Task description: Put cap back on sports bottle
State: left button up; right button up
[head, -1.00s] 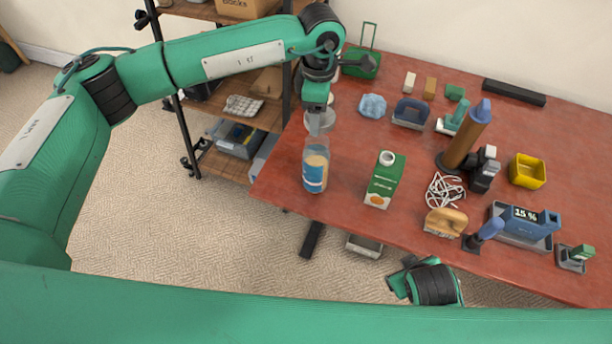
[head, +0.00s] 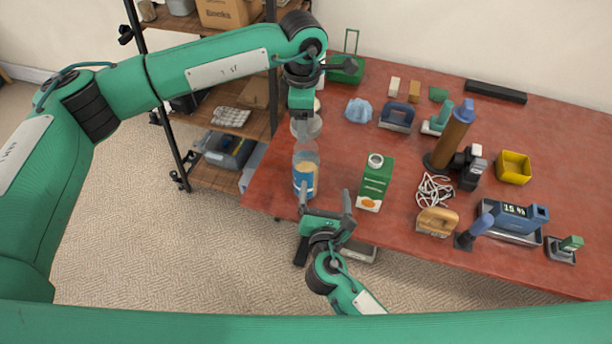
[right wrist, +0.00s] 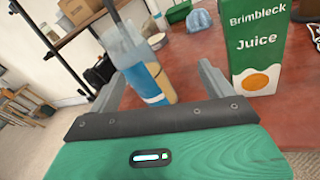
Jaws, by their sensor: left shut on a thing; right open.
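The sports bottle (head: 305,180) is clear with a blue label and tan contents. It stands upright near the table's front left edge and shows in the right wrist view (right wrist: 150,80). My left gripper (head: 303,138) reaches down from above and is shut at the bottle's top; its fingertips are partly hidden, and I cannot make out a separate cap. My right gripper (head: 325,197) is open and empty at the front edge, just in front of the bottle and to its right. In the right wrist view its fingers (right wrist: 160,88) frame the bottle, which lies beyond them.
A green juice carton (head: 375,185) stands just right of the bottle. A dark shelf unit (head: 232,120) stands left of the table. The red table (head: 350,155) has bare room behind the carton.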

aim_at(305, 152)
jog(key=a+n, duration=0.1)
jog(key=a+n+y, duration=0.1)
jog(key=n, duration=0.1)
jog(key=a+n+t+y, duration=0.1)
jog(key=shift+w+a+r, duration=0.1)
jog(key=shift+a+r, duration=0.25)
jog(key=shift+a, duration=0.05)
jog(key=shift+w, duration=0.1)
jog(key=w, duration=0.7)
jog(key=w+a, duration=0.1)
jog(key=w, duration=0.3)
jog(key=shift+w, duration=0.35)
jog(key=c, duration=1.5)
pick_arm(q)
jog(key=shift+f, duration=2.45)
pick_arm(e)
jog(key=shift+o, duration=0.2)
jog(key=shift+d, duration=0.1)
